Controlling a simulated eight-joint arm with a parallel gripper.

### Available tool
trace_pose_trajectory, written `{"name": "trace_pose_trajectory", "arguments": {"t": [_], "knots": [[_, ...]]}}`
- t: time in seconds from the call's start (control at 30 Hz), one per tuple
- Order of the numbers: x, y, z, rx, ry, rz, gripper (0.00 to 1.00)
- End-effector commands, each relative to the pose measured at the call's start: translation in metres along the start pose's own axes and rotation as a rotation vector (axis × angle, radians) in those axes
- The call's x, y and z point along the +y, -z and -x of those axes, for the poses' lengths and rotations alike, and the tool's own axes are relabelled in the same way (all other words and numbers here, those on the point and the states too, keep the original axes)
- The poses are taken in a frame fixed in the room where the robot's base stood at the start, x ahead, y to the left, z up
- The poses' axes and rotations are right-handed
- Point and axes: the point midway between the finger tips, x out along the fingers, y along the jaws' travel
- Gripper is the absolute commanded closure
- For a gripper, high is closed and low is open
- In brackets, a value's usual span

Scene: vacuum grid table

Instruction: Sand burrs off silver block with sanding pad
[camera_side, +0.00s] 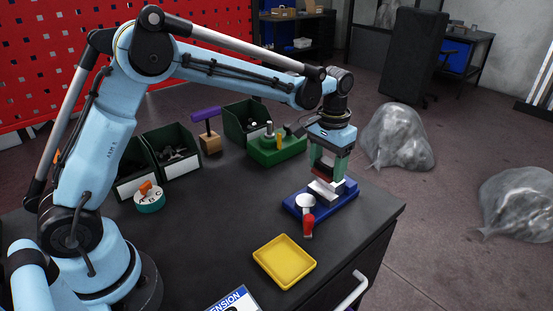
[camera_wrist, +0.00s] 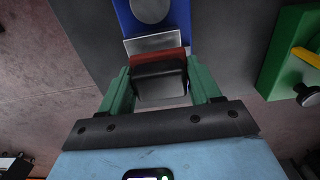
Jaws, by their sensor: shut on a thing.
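My gripper (camera_side: 327,167) has green fingers and is shut on the sanding pad (camera_side: 322,173), dark with a reddish-brown face. In the wrist view the pad (camera_wrist: 160,75) sits between both fingers. The silver block (camera_side: 324,191) lies on the blue vacuum table (camera_side: 345,198), just under the pad; the block also shows beyond the pad in the wrist view (camera_wrist: 152,42). The pad is over or at the block's edge; I cannot tell if they touch. Burrs are too small to make out. The pad and fingers hide part of the block.
A white round part (camera_side: 305,202) and red handle (camera_side: 308,222) are at the blue table's front. A yellow tray (camera_side: 284,261) lies in front. A green fixture (camera_side: 276,150) stands behind. Dark bins (camera_side: 172,152) and a purple-handled tool (camera_side: 207,116) stand farther left.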

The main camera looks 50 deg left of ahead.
Motion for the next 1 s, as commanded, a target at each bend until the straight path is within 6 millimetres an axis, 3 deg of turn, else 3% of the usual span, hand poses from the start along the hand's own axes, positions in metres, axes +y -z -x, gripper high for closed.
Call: {"name": "trace_pose_trajectory", "arguments": {"t": [0.6, 1.0], "knots": [[0.0, 0.0, 0.054, 0.0, 0.0, 0.0, 0.7], [0.0, 0.0, 0.06, 0.0, 0.0, 0.0, 0.7]]}}
